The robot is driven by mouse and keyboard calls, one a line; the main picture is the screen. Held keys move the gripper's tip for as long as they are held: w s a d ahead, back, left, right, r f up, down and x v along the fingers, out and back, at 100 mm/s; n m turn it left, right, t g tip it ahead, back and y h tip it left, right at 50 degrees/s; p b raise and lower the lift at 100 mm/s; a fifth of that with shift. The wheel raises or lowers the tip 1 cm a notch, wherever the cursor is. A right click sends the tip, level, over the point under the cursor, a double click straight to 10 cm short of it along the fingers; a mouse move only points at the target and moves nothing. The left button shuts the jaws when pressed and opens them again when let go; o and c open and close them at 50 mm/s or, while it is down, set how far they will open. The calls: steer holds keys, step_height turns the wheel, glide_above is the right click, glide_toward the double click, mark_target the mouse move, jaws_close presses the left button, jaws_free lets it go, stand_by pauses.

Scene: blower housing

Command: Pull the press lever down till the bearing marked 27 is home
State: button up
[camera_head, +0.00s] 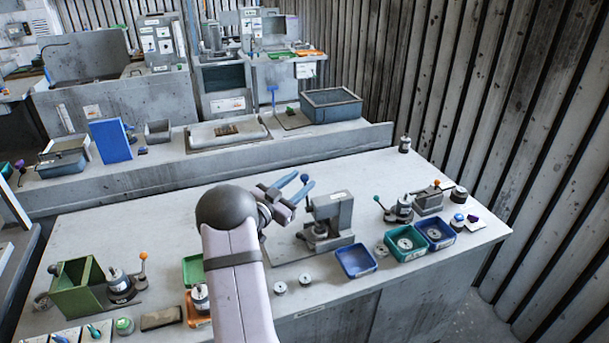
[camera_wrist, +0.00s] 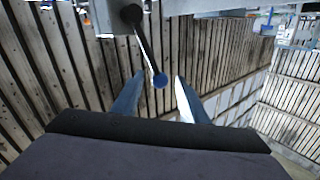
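The press (camera_head: 335,215) stands on the bench right of my arm. Its lever (camera_wrist: 146,48) is a thin rod ending in a blue knob (camera_wrist: 160,80); the rod runs from a dark hub (camera_wrist: 131,14) on the press body in the wrist view. My gripper (camera_head: 305,179) is open, with its blue fingers beside the press's upper left. In the wrist view the knob lies between the fingertips, with gaps visible on both sides. A round part sits under the ram (camera_head: 320,228); no marking is readable, so I cannot tell which bearing is 27.
A blue tray (camera_head: 356,261) sits right of the press, with green (camera_head: 405,243) and blue (camera_head: 434,234) trays beyond it. A green box (camera_head: 78,288) stands far left. The bench behind the press is mostly clear.

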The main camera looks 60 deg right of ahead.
steer(key=shift+s+d+p, duration=0.15)
steer(key=shift+d+p, duration=0.1)
steer(key=shift+d, duration=0.45)
steer(key=shift+s+d+p, duration=0.15)
steer(key=shift+d+p, duration=0.05)
steer(key=shift+d, duration=0.5)
jaws_close()
